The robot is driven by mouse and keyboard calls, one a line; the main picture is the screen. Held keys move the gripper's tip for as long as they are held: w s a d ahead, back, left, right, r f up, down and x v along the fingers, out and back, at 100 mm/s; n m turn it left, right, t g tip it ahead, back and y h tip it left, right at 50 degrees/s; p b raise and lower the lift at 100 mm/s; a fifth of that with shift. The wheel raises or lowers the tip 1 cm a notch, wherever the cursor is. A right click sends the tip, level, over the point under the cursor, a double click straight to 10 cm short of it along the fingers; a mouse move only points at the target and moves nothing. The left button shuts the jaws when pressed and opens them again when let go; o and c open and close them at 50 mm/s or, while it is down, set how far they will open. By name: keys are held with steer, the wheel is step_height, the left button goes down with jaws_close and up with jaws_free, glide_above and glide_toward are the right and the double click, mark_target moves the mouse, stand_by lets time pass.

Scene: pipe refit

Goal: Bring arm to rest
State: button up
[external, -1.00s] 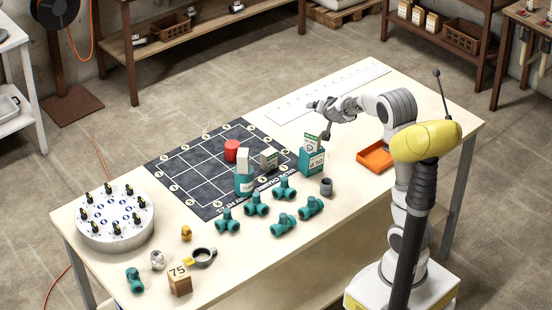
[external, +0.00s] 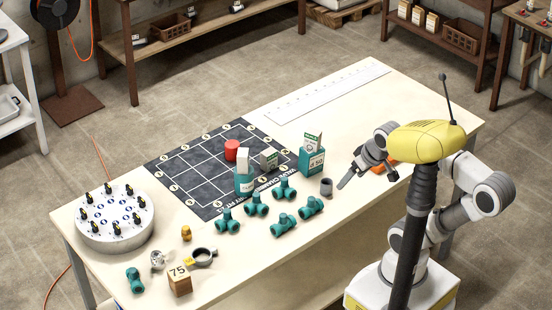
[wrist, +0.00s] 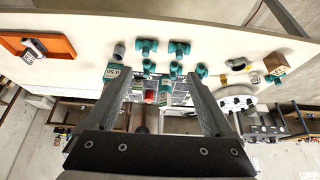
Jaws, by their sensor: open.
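My gripper (external: 366,177) is open and empty above the right part of the workbench (external: 420,110), a little right of the small grey cylinder (external: 327,187). In the wrist view my gripper's two fingers (wrist: 158,95) are spread apart with nothing between them, and the bench is seen upside down beyond them.
Several teal pipe fittings (external: 283,225) lie in front of the dark grid mat (external: 180,160). Two teal boxes (external: 313,163) with cards, a red cylinder (external: 232,150), a round valve stand (external: 115,235) and a wooden "75" block (external: 180,284) also stand there.

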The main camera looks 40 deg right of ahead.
step_height(320, 180, up, 6)
steer(key=p, duration=0.6)
steer(key=shift+r, duration=0.2)
